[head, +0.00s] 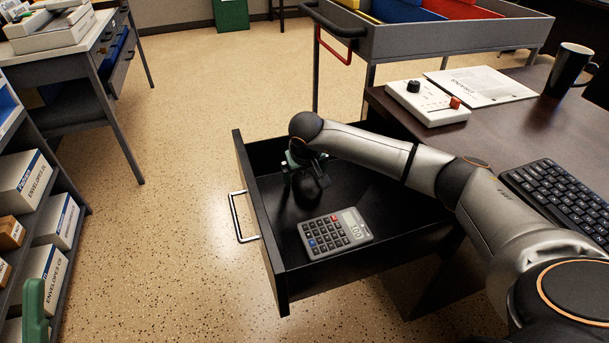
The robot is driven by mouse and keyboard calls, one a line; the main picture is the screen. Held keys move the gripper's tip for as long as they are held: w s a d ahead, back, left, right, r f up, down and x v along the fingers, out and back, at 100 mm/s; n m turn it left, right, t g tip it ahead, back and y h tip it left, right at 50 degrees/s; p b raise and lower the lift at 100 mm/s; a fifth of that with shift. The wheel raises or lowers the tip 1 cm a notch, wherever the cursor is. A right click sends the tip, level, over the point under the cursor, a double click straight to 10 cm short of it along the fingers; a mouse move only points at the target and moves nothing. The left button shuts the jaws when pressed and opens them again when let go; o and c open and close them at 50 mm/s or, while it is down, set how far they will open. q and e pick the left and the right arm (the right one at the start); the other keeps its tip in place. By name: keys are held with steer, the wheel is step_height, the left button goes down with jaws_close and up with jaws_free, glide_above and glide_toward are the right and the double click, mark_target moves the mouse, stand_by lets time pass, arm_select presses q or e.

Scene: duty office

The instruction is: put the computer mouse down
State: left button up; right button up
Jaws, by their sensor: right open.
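My right gripper (298,163) reaches down into the open black drawer (375,195) of the desk. It is open, its green parts showing near the drawer's back left. A dark rounded object, which looks like the computer mouse (308,188), is in the drawer right at the gripper. Whether the fingers touch it is hidden by the wrist and the dark shading. A grey calculator (335,233) lies in the drawer in front of the mouse.
The dark desk top (520,135) holds a keyboard (562,198), a white control box (428,101), papers (481,85) and a black mug (568,70). A trolley (440,38) with coloured bins stands behind. Shelves with envelope boxes (22,182) are at left. The floor between is clear.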

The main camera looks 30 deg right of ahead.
mark_target(305, 190)
steer(key=shift+r, duration=0.2)
arm_select(q)
steer(key=shift+m, duration=0.4)
steer(key=r+p, duration=0.4)
steer(key=shift+s+a+r, duration=0.1)
steer(key=shift+a+r, duration=0.1)
steer(key=shift+r, duration=0.05)
arm_select(e)
steer(key=v, duration=1.2)
steer(key=shift+w, duration=0.1)
